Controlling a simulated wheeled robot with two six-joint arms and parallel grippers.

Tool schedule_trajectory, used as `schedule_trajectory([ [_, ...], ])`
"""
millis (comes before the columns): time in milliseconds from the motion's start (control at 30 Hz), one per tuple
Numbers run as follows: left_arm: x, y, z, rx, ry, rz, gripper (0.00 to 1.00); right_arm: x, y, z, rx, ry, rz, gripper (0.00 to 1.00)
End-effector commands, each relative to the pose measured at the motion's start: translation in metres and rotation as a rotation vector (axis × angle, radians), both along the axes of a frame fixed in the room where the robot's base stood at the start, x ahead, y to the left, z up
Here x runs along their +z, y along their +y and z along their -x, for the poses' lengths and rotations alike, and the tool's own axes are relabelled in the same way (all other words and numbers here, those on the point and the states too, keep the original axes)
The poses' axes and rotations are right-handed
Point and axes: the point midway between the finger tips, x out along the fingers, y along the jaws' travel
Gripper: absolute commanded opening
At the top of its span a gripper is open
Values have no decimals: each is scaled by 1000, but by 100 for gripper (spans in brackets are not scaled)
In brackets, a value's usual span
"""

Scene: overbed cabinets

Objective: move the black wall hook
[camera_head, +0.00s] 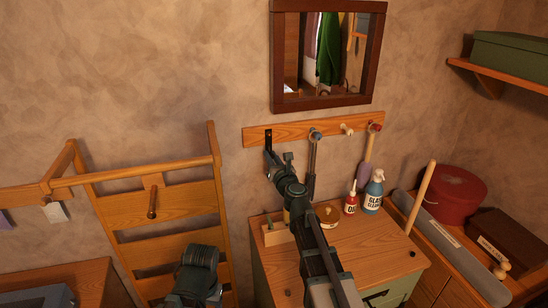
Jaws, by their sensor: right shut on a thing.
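The black wall hook (268,137) is at the left end of a wooden rail (292,132) on the wall, below the mirror. My right arm reaches up from the lower edge, and my right gripper (271,155) is at the hook's lower end, shut on it. The jaws cover part of the hook. Only a dark link of my left arm shows at the lower left; its gripper is not visible.
Other pegs sit along the rail, including a white one (346,129). A cabinet top (345,255) below holds a red bottle (351,203) and a blue spray bottle (374,192). A wooden ladder-like frame (180,190) stands left. A framed mirror (279,60) hangs above.

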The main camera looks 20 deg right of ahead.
Motion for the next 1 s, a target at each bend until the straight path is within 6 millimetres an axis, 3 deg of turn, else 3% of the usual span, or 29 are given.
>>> schedule_trajectory([
  [200,0,0,0,0,0,0,68,0,-1,0,-2,0,-1,0],
  [233,0,0,0,0,0,0,68,0,-1,0,-2,0,-1,21],
  [367,0,0,0,0,0,0,68,0,-1,0,-2,0,0,44],
  [767,0,0,0,0,0,0,68,0,0,3,0,0,2,44],
  [1000,0,0,0,0,0,0,68,0,-1,24,1,0,2,44],
])
